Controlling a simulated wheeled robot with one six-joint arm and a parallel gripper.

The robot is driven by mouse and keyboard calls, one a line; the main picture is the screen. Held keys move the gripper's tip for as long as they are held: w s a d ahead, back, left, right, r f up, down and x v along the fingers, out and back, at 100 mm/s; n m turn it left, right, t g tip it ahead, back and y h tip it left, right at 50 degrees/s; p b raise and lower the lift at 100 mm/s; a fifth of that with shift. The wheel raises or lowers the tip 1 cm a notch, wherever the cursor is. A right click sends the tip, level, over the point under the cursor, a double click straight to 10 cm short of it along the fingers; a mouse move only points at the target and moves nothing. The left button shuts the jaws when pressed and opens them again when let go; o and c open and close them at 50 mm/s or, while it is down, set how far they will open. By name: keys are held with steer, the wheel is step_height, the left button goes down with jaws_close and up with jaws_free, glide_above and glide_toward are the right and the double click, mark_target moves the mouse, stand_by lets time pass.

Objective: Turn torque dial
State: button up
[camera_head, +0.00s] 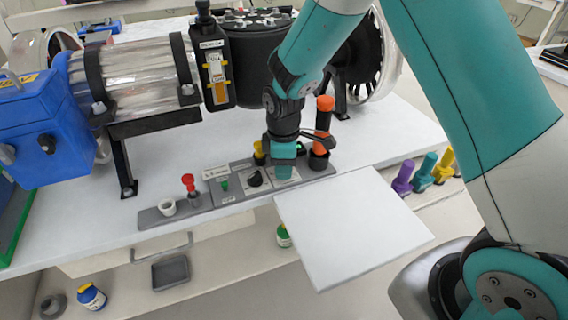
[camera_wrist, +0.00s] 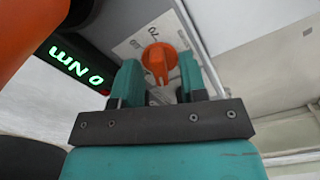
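The torque dial is a round orange knob (camera_wrist: 158,60) with a raised grip, set on a pale plate with a "20" mark beside it in the wrist view. My gripper (camera_wrist: 161,72) has its two teal fingers apart, one on each side of the dial. I cannot tell whether the fingertips reach down around the knob or are just above it. In the head view my gripper (camera_head: 284,157) points down over the right part of the grey control strip (camera_head: 232,196) and hides the dial. A dark display (camera_wrist: 78,66) beside it reads "0 Nm" in green.
An orange-topped tool (camera_head: 323,118) stands in a black holder close right of my gripper. A white board (camera_head: 350,228) lies in front.

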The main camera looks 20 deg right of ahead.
jaws_close()
steer(key=shift+r+m, duration=0.1)
steer(key=shift+m, duration=0.3)
steer(key=m+p, duration=0.2)
steer(key=m, duration=0.2)
steer(key=m+p, duration=0.1)
steer(key=m, duration=0.3)
steer(key=m+p, duration=0.1)
steer(key=m, duration=0.3)
steer(key=shift+m, duration=0.4)
steer(key=shift+m+p, duration=0.45)
steer(key=shift+m, duration=1.55)
